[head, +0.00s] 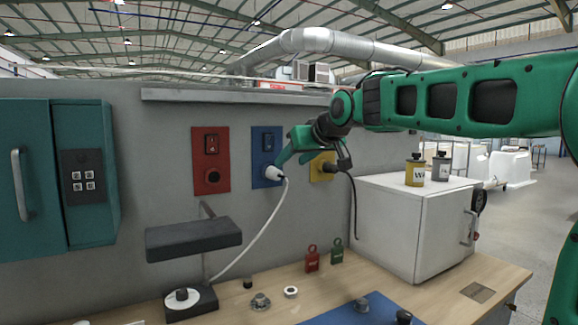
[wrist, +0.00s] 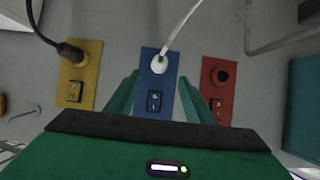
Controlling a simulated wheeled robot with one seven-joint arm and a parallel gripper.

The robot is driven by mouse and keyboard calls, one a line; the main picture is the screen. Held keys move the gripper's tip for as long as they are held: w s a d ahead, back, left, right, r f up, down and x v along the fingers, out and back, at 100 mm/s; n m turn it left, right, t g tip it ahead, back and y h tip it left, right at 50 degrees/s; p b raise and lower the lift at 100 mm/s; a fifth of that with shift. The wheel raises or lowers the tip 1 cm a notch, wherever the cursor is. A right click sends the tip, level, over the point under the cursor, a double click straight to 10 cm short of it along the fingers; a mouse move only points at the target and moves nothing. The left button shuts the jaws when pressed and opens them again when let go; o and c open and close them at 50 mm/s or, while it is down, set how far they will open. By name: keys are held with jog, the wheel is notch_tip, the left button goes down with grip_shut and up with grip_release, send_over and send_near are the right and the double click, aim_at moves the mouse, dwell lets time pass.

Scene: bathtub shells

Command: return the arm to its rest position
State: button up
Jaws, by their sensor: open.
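My green arm (head: 450,100) reaches in from the right across the head view. My gripper (head: 286,150) is open and empty in front of the wall, near the blue socket panel (head: 260,141). In the wrist view my gripper (wrist: 160,86) has its two fingers apart, one on each side of the blue panel (wrist: 170,88). A white plug (wrist: 158,65) sits in the blue panel's socket, just beyond the fingertips and not gripped. The plug (head: 273,173) also shows in the head view, its white cable (head: 262,235) hanging toward the bench.
A red panel (head: 211,160) has an empty socket. A yellow panel (head: 321,167) holds a black plug. A white cabinet (head: 400,225) with two cans stands right.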

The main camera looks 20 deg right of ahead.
dwell(0.3)
jog(key=s+d+f+m+g+h, duration=0.2)
jog(key=s+d+f+g, duration=0.1)
jog(key=s+d+f, duration=0.45)
jog(key=s+d+f+m+g+h, duration=0.15)
jog(key=s+d+f, duration=0.35)
jog(key=s+f, duration=0.5)
jog(key=s+f+m+g, duration=0.1)
jog(key=s+f+g, duration=0.1)
jog(key=s+f, duration=0.3)
jog(key=s+d+f+m+g+y, duration=0.1)
jog(key=s+f, duration=0.5)
jog(key=s, duration=0.6)
jog(key=s+f+m+g, duration=0.3)
jog(key=s+f+g, duration=0.1)
jog(key=s, duration=0.5)
jog(key=shift+s+d+f+g, duration=0.2)
jog(key=shift+d+f+g, duration=0.15)
jog(key=shift+f, duration=0.55)
jog(key=shift+y, duration=0.25)
